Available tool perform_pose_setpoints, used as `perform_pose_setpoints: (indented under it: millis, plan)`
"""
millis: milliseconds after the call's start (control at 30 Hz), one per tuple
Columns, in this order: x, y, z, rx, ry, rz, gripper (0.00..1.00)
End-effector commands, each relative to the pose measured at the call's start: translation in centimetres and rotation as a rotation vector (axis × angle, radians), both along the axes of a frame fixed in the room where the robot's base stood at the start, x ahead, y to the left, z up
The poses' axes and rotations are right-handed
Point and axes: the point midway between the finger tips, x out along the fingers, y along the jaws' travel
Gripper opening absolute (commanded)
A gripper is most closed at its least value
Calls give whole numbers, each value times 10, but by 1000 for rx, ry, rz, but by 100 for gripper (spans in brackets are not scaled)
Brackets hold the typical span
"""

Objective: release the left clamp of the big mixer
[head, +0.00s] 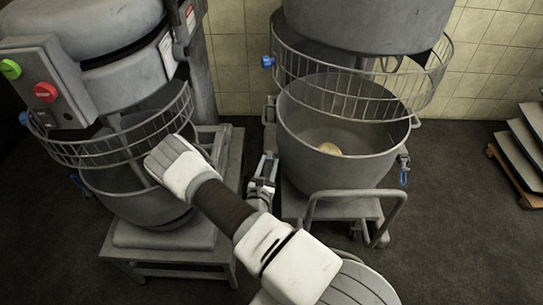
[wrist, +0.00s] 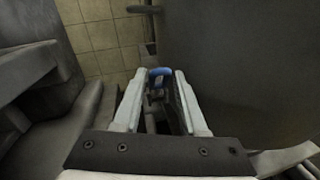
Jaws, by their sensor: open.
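The big mixer (head: 362,25) stands right of centre in the head view, with its large grey bowl (head: 350,165) below a wire guard. The left clamp, with a blue handle (wrist: 160,73), shows in the wrist view just beyond and between my fingertips. My gripper (wrist: 160,84) is open, with one pale finger on each side of the handle's line. I cannot tell whether either finger touches it. In the head view my gripper (head: 266,168) is small, at the left side of the bowl, and the clamp is hard to make out there.
A second mixer (head: 85,80) with a wire guard, on a grey stand, is at the left. The big bowl's wheeled cart has a tubular handle (head: 355,194) in front. Another blue clamp handle (head: 403,178) is on the bowl's right. Trays (head: 525,145) lie at the far right.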

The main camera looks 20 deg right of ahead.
Motion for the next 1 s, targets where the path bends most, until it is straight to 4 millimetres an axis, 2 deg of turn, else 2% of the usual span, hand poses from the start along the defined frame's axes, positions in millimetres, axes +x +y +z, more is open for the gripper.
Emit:
perform_pose_setpoints:
  millis: [100,300,667,767,900,1000]
  plan:
    - [19,-13,-2,0,-3,-1,42]
    - [38,-26,-1,2,-1,-2,42]
    - [43,-29,0,1,1,0,42]
    - [43,-29,0,1,1,0,27]
    - [42,-29,0,1,1,0,2]
    - [42,-29,0,1,1,0,0]
